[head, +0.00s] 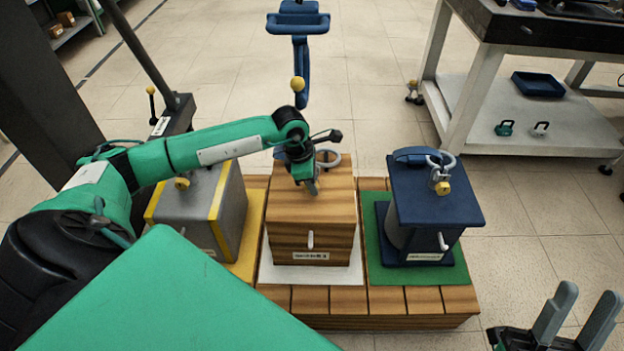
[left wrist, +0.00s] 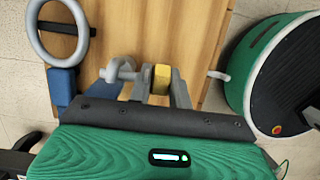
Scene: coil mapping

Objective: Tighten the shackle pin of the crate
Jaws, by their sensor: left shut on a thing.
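The wooden crate (head: 312,225) stands in the middle of the pallet, and its top fills the middle of the left wrist view (left wrist: 150,25). A grey shackle ring (head: 328,158) shows at the crate's top far edge. My left gripper (head: 314,190) is over the crate top, pointing down. In the left wrist view its grey fingers are shut on the yellow head of the shackle pin (left wrist: 162,78); the pin's threaded end is not clear to see. My right gripper (head: 577,325) is open and empty at the lower right, away from the crate.
A grey box with yellow edges (head: 203,205) stands left of the crate, and a dark blue box with a shackle (head: 435,200) stands right. A blue hook (head: 299,60) hangs behind the crate. A workbench (head: 540,115) stands at the upper right.

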